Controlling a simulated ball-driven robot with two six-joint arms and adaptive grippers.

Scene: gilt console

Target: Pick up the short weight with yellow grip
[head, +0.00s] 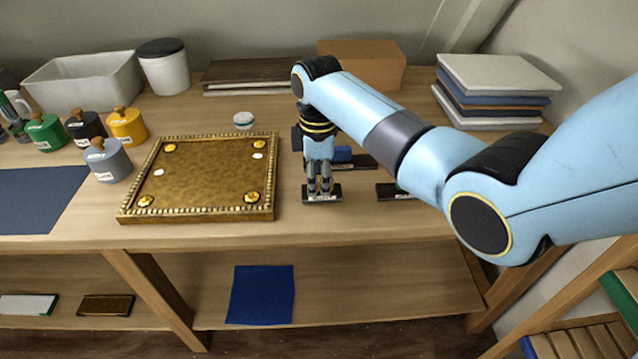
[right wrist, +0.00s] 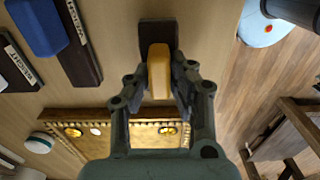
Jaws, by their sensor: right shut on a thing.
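The short weight with yellow grip has a dark flat base (head: 322,197) with a pale label, seen in the head view near the table's front, right of the gilt tray. My right gripper (head: 319,188) points down over it and hides its grip there. In the right wrist view the yellow grip (right wrist: 158,70) sits between the two fingers of my right gripper (right wrist: 156,88), which is shut on it. The dark base (right wrist: 157,35) shows beyond the grip. I cannot tell whether the base touches the table. My left gripper is not in view.
A blue-gripped weight (head: 343,155) and a partly hidden weight (head: 393,191) lie close by on the right. The gilt tray (head: 205,214) is on the left. Knobbed weights, a grey bin (head: 85,80), a cardboard box (head: 361,65) and stacked slabs (head: 497,85) stand farther off.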

